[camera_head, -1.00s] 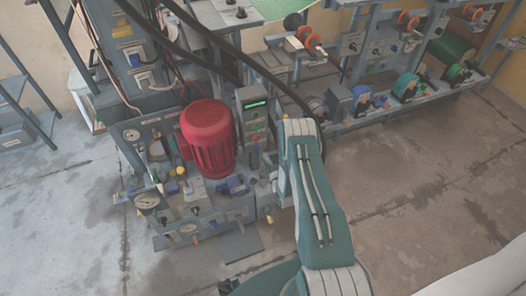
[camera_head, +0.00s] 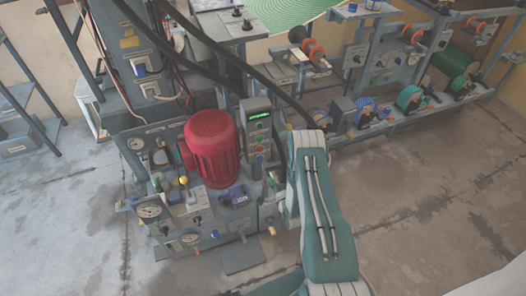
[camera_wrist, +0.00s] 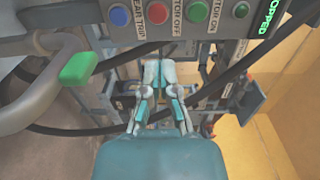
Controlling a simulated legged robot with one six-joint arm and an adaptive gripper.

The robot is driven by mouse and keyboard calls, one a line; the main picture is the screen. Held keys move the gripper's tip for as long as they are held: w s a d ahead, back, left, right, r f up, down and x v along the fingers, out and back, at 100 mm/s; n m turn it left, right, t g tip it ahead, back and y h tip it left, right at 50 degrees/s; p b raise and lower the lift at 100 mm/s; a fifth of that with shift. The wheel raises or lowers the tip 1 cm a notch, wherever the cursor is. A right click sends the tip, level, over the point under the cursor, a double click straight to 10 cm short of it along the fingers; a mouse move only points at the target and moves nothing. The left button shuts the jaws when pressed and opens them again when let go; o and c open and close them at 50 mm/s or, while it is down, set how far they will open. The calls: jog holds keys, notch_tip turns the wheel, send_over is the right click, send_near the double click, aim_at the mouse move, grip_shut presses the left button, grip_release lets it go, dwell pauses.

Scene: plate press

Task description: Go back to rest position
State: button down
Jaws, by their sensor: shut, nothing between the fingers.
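My gripper (camera_wrist: 158,72) shows in the wrist view with its pale fingertips together and nothing between them. It points toward the lower edge of a grey control panel (camera_wrist: 285,38). The panel carries a blue button (camera_wrist: 118,16), a red button (camera_wrist: 196,12), a green button (camera_wrist: 242,10) and a lit display reading "STOPPED" (camera_wrist: 268,18). I cannot tell whether the fingers touch the panel. In the head view the panel (camera_head: 256,135) stands right of the red motor (camera_head: 211,148); my arm reaches up beside it and hides the gripper.
A lever with a green grip (camera_wrist: 79,68) is close left of the gripper in the wrist view. Black hoses (camera_head: 285,98) arch above the machine. Gauges (camera_head: 149,210) and valves sit at the front left. A rack with reels (camera_head: 410,97) stands right. The right floor (camera_head: 420,190) is clear.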

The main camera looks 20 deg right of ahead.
jog(key=w+r+n+g, duration=0.1)
jog(key=w+r+n, duration=0.25)
jog(key=r, duration=0.45)
jog(key=w+r+n+g, duration=0.2)
jog(key=w+r, duration=0.3)
jog(key=r, duration=0.3)
jog(key=s+a+r+n+g+h, duration=0.1)
jog(key=a+r+n, duration=0.1)
jog(key=r, duration=0.6)
jog(key=s+a+r+n+g, duration=0.1)
jog(key=s+r+n+g, duration=0.1)
jog(key=r, duration=0.6)
jog(key=s+a+r+n+g, duration=0.1)
jog(key=s+a+r+n, duration=0.1)
jog(key=s+r, duration=0.5)
jog(key=s+a+r+n+g, duration=0.2)
jog(key=s+a+r, duration=0.1)
jog(key=s+r, duration=0.4)
jog(key=s+a+r+n+g, duration=0.1)
jog(key=s+a+n, duration=0.1)
jog(key=s, duration=0.8)
jog(key=s+a+r+n+g+y, duration=0.1)
jog(key=s+a+n+g, duration=0.1)
jog(key=s, duration=0.9)
jog(key=shift+n, duration=0.35)
